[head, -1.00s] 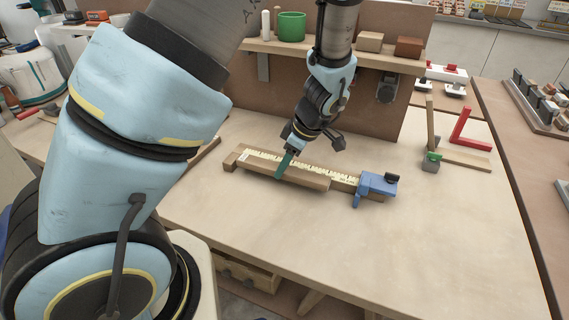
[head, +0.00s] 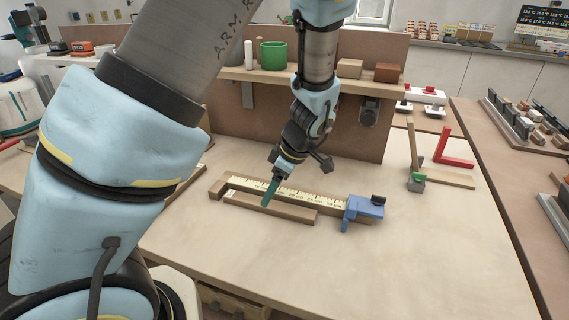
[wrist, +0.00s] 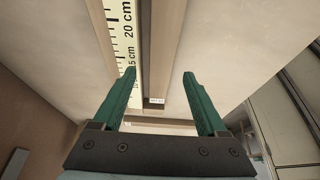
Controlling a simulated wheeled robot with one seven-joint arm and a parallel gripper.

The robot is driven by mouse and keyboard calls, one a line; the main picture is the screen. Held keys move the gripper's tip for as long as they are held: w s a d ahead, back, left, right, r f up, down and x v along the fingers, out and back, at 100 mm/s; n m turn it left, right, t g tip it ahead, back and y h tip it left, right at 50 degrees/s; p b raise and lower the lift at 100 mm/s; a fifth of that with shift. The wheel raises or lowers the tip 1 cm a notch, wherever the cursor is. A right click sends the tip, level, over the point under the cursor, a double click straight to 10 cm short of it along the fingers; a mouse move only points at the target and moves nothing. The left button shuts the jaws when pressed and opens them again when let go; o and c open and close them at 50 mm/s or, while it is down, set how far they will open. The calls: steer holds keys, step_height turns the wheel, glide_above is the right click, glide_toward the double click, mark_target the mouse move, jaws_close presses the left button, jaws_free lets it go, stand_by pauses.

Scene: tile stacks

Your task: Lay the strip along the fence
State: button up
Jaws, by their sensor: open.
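The strip (head: 285,209) is a plain wooden bar with a small white label at its left end. It lies on the bench in front of the fence (head: 222,187), roughly parallel to it. The fence carries a cream ruler (head: 300,195) and a blue stop (head: 364,208) at its right end. The strip's right end is short of the stop. My gripper (head: 270,193) is over the strip's left half. In the wrist view its green jaws (wrist: 160,76) are open, one on each side of the strip (wrist: 165,45). Whether strip and fence touch is unclear.
A shelf with a green cup (head: 273,55) and wooden blocks stands behind. The bench front is clear.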

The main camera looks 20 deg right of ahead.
steer(key=b+v, duration=0.2)
steer(key=v, duration=0.9)
steer(key=w+a+m+g+h, duration=0.1)
steer(key=a+m+h, duration=0.2)
steer(key=a+m, duration=0.8)
steer(key=a+f, duration=0.1)
steer(key=a, duration=1.5)
steer(key=shift+w+h, duration=0.2)
steer(key=shift+h, duration=0.1)
